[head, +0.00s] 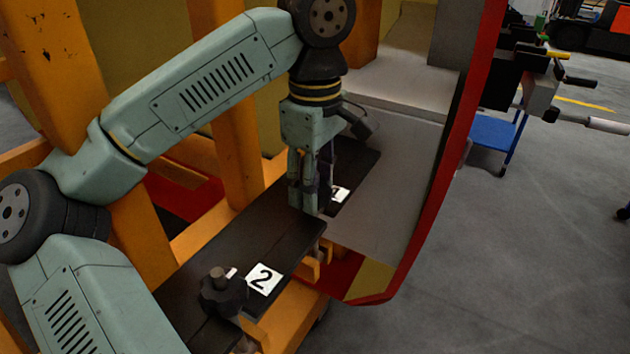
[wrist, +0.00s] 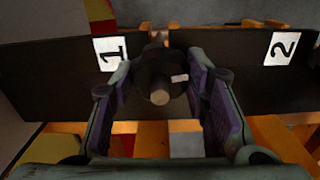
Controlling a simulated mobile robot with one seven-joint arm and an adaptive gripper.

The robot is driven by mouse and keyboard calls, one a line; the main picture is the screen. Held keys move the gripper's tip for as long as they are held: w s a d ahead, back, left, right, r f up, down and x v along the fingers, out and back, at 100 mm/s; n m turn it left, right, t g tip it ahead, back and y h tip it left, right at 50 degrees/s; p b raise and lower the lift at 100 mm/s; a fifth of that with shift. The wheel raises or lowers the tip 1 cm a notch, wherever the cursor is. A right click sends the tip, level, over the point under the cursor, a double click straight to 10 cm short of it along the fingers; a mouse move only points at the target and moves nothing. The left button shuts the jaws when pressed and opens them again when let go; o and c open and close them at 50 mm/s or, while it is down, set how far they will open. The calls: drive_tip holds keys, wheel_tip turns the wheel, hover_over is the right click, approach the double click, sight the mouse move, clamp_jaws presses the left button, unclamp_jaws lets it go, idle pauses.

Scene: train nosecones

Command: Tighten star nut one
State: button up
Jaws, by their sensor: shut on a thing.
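Star nut one is a dark knob with a pale stud end (wrist: 160,97), next to the white label "1" (wrist: 111,52) in the wrist view. My gripper (wrist: 165,100) has its purple-padded fingers on both sides of this nut and is shut on it. In the head view my gripper (head: 312,200) points down at the dark plate beside the label "1" (head: 340,194), and its fingers hide the nut. A second star nut (head: 222,292), black with a stud through it, sits beside the label "2" (head: 263,279).
The dark plate (head: 245,240) lies on an orange frame (head: 290,312). A red-edged nosecone panel (head: 425,210) rises close to the right of my gripper. A blue cart (head: 495,132) stands further back on open grey floor.

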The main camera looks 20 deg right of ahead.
drive_tip(key=o, duration=1.1)
drive_tip(key=shift+o, duration=0.2)
wheel_tip(320, 180, up, 12)
drive_tip(key=shift+f, duration=0.1)
